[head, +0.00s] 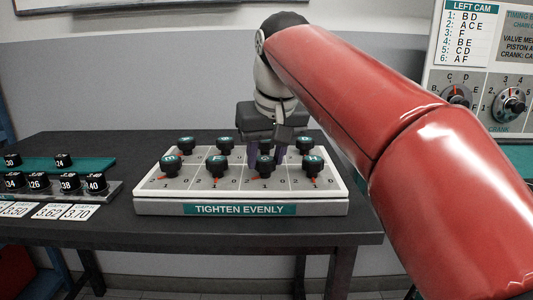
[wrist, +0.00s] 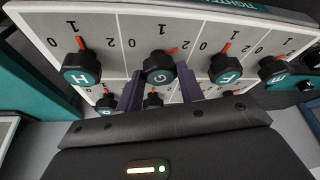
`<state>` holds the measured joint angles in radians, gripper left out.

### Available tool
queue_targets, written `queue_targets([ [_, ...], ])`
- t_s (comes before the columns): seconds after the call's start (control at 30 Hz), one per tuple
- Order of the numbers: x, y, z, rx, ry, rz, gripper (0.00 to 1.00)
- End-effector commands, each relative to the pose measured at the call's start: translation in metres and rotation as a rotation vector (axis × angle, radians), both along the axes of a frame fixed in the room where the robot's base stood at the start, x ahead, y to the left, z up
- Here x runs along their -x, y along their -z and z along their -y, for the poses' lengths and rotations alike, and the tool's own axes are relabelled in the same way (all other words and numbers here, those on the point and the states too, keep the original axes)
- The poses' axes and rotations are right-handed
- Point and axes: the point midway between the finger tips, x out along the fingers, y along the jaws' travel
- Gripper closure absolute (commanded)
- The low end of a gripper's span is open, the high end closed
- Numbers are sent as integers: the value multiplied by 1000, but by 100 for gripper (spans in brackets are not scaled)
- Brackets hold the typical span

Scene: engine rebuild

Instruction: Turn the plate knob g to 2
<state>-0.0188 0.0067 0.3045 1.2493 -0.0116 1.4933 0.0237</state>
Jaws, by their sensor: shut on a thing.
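Knob G (wrist: 160,68) is a black round knob with a teal lettered cap in the front row of the white plate (head: 240,207). In the head view knob G (head: 265,163) stands between the dark fingers of my gripper (head: 266,154). In the wrist view the fingers of my gripper (wrist: 161,74) flank the knob on both sides, shut on it. Its red pointer shows past the knob's edge and leans from the 1 mark toward the 2 side, between the two. My gripper hides part of the back row.
Knob H (wrist: 82,68) and knob F (wrist: 225,68) stand close on either side. A back row of knobs (head: 226,143) lies behind. A teal rack with numbered black parts (head: 68,182) and white cards (head: 48,211) is at left. A dial panel (head: 485,75) is at right.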

Motion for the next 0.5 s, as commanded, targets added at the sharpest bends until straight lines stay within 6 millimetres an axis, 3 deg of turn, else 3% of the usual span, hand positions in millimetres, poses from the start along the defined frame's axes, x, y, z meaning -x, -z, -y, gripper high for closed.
queue_targets([
  [0.4, 0, -1, 0, -1, 5, 3, 85],
  [0.43, 0, -1, 0, -1, 5, 3, 59],
  [0.5, 0, -1, 0, -1, 5, 2, 50],
])
